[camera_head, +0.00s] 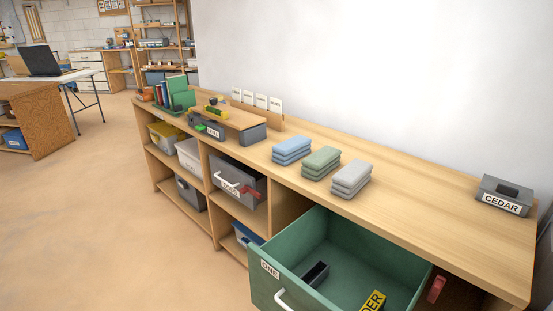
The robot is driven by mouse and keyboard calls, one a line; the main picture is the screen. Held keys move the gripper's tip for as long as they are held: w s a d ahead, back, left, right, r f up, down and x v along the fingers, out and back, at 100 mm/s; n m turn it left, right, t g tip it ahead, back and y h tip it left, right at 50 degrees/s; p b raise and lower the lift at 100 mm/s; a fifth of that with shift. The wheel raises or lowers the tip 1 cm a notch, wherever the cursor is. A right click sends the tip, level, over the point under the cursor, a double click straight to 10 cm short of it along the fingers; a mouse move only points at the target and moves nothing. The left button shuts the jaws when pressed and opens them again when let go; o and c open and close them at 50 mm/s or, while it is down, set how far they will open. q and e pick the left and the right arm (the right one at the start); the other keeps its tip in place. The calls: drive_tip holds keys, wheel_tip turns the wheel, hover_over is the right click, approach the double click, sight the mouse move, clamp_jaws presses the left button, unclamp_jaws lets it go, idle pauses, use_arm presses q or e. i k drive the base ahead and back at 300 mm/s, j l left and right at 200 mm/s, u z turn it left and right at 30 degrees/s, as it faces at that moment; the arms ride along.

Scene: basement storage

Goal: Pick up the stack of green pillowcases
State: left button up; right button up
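A stack of green folded pillowcases (321,162) sits on the wooden counter, a little behind the open drawer. A blue folded stack (292,150) is to its left and a grey folded stack (351,179) is to its right, with small gaps between them. Neither my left gripper nor my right gripper shows in the head view.
A green drawer (341,270) labelled ONE stands pulled out in front of the counter (415,203), holding a dark small box and a yellow label. A grey CEDAR box (503,197) is at the right end. Counter between it and the stacks is clear.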

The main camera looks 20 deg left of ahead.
sight(316, 166)
drive_tip(key=i+j+u, duration=0.15)
drive_tip(key=u, duration=1.15)
drive_tip(key=i+j+u, duration=0.15)
drive_tip(key=u, duration=0.2)
drive_tip(key=i+u, duration=0.35)
drive_tip(key=i+j+u, duration=0.1)
drive_tip(key=u, duration=0.25)
drive_tip(key=i+z, duration=0.1)
drive_tip(key=i, duration=0.45)
drive_tip(key=i+j+z, duration=0.1)
drive_tip(key=i, duration=0.45)
drive_tip(key=i+z, duration=0.15)
drive_tip(key=z, duration=0.25)
drive_tip(key=i+z, duration=0.1)
drive_tip(key=z, duration=0.3)
drive_tip(key=i+j+z, duration=0.1)
drive_tip(key=z, duration=1.15)
drive_tip(key=i+j+z, duration=0.1)
drive_tip(key=z, duration=0.75)
drive_tip(key=j+z, duration=0.1)
drive_tip(key=z, duration=0.35)
drive_tip(key=j+z, duration=0.1)
drive_tip(key=z, duration=0.3)
